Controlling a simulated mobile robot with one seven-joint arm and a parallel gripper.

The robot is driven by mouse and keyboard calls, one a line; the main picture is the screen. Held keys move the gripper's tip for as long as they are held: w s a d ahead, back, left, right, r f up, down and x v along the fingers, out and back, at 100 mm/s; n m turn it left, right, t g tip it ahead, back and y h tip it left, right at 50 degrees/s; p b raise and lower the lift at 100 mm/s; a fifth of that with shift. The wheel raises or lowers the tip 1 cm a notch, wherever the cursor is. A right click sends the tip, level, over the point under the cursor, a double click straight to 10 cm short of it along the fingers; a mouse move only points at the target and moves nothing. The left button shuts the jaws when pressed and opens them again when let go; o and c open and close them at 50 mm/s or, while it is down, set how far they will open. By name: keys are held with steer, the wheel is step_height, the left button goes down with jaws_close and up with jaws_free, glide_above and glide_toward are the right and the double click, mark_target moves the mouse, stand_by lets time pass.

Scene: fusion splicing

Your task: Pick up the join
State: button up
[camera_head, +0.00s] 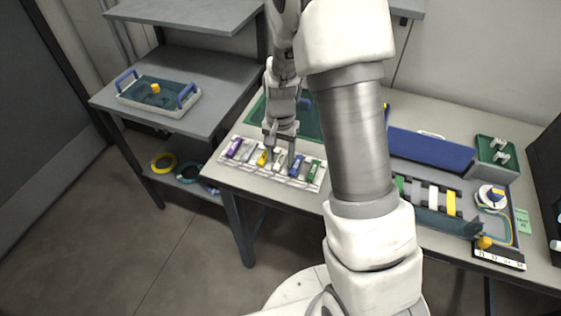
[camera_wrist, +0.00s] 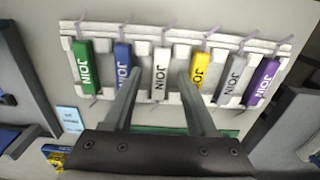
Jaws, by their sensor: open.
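A white rack (camera_wrist: 105,50) holds several labelled joins in a row in the wrist view: green (camera_wrist: 84,68), blue (camera_wrist: 122,66), white (camera_wrist: 160,75), yellow (camera_wrist: 200,70), grey (camera_wrist: 234,80) and purple (camera_wrist: 263,82). My gripper (camera_wrist: 159,80) is open, its fingers to either side of the white join. The left finger overlaps the blue join in the picture and the right one comes close to the yellow join. I cannot tell the fingertips' height. In the head view my gripper (camera_head: 279,160) is over the middle of the rack (camera_head: 250,166), partly hiding the white join.
A green mat (camera_head: 310,122) lies behind the rack. Right of my arm are a blue panel (camera_head: 430,149), a tray with coloured pieces (camera_head: 470,208) and a green holder (camera_head: 497,158). A side shelf at left bears a blue-handled tray (camera_head: 158,94).

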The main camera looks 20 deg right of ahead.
mark_target(282, 158)
jaws_close()
stand_by(0.5)
steer(key=r, duration=0.2)
steer(key=r+p, duration=0.1)
steer(key=r, duration=0.1)
steer(key=shift+d+r, duration=0.2)
steer(key=shift+r, duration=0.15)
steer(key=s+d+r, duration=0.1)
steer(key=d+r, duration=0.5)
steer(key=d, duration=0.5)
steer(key=shift+s+r+p, duration=0.15)
steer(key=shift+s+p, duration=0.1)
steer(key=shift+p, duration=0.1)
